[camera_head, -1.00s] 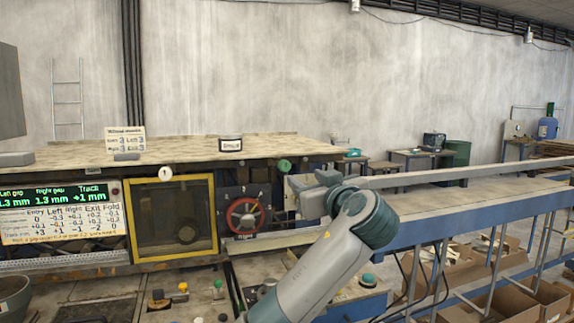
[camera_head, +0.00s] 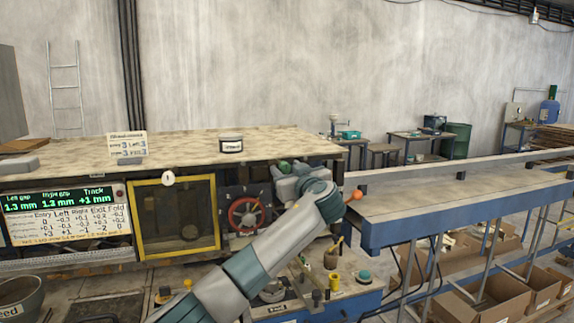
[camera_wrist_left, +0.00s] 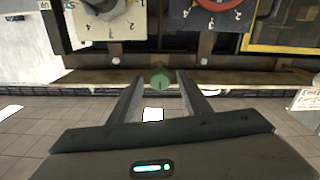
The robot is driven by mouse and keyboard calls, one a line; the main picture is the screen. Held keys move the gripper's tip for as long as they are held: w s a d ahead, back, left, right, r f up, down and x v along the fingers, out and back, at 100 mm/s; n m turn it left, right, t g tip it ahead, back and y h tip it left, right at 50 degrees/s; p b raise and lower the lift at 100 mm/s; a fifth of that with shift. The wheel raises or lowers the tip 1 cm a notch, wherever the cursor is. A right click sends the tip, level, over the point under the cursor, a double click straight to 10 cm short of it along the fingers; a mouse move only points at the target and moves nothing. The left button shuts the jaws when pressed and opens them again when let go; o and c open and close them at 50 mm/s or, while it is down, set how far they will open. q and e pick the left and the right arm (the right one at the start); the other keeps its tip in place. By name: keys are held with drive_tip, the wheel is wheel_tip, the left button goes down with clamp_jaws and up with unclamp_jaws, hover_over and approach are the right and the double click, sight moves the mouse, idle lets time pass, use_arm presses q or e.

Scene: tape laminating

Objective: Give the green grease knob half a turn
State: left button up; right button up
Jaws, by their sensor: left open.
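The green grease knob (camera_head: 284,164) shows at the right end of the machine front, just under the table top, partly covered by my left gripper (camera_head: 284,173). In the left wrist view the round knob (camera_wrist_left: 160,76) is centred at the tips of my left gripper (camera_wrist_left: 161,84). The two fingers stand apart on either side of it, with a gap on each side. Whether the tips reach around the knob or stop just in front of it, I cannot tell. My right gripper is not in view.
A red handwheel (camera_head: 247,214) and a yellow-framed window (camera_head: 177,217) are left of my arm. An orange ball-ended lever (camera_head: 354,196) stands right of my wrist. A blue-framed conveyor (camera_head: 450,198) runs off right. A label jar (camera_head: 231,143) stands on the table top.

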use_arm(q)
drive_tip(key=shift+w, duration=0.2)
drive_tip(key=c, duration=1)
drive_tip(key=shift+c, duration=0.2)
